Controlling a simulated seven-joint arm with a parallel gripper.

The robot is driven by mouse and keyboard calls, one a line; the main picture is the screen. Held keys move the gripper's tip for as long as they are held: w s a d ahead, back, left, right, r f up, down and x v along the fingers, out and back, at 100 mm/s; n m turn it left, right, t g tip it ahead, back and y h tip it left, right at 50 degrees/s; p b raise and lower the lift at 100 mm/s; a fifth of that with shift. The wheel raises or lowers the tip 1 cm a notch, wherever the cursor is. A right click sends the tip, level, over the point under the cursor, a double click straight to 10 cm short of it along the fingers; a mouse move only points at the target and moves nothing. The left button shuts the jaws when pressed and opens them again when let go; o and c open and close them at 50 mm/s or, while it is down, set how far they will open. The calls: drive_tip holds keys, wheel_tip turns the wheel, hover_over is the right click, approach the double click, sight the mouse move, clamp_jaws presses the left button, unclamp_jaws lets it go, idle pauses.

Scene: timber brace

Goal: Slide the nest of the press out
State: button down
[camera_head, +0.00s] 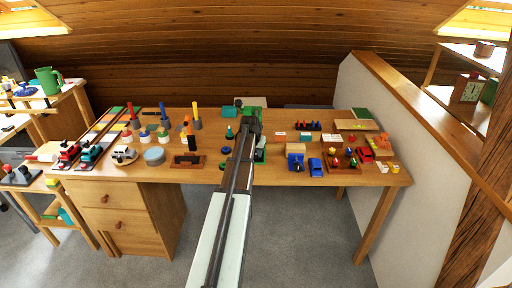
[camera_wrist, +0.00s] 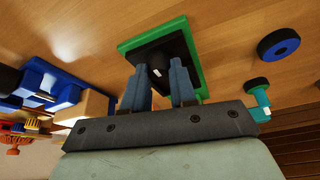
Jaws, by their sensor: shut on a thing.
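The press shows as a green base (camera_wrist: 196,72) in the wrist view, with a black part, apparently the nest (camera_wrist: 178,46), set on it. A dark rounded knob with a pale spot (camera_wrist: 156,71) stands between the fingers of my gripper (camera_wrist: 159,66). My gripper is shut on this knob, which seems to belong to the nest. In the head view my arm covers most of the press; green parts (camera_head: 261,114) show beside and behind my gripper (camera_head: 250,128). How far the nest is out cannot be told.
Near the press are a blue ring (camera_wrist: 279,44) and a teal piece (camera_wrist: 258,97). A blue toy (camera_wrist: 52,84) lies on the other side.

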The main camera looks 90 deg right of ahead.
drive_tip(key=a, duration=0.6)
drive_tip(key=shift+a, duration=0.15)
drive_tip(key=c, duration=0.9)
unclamp_jaws()
drive_tip(key=shift+r, duration=0.1)
drive_tip(key=v, duration=1.3)
drive_tip(key=shift+r, duration=0.25)
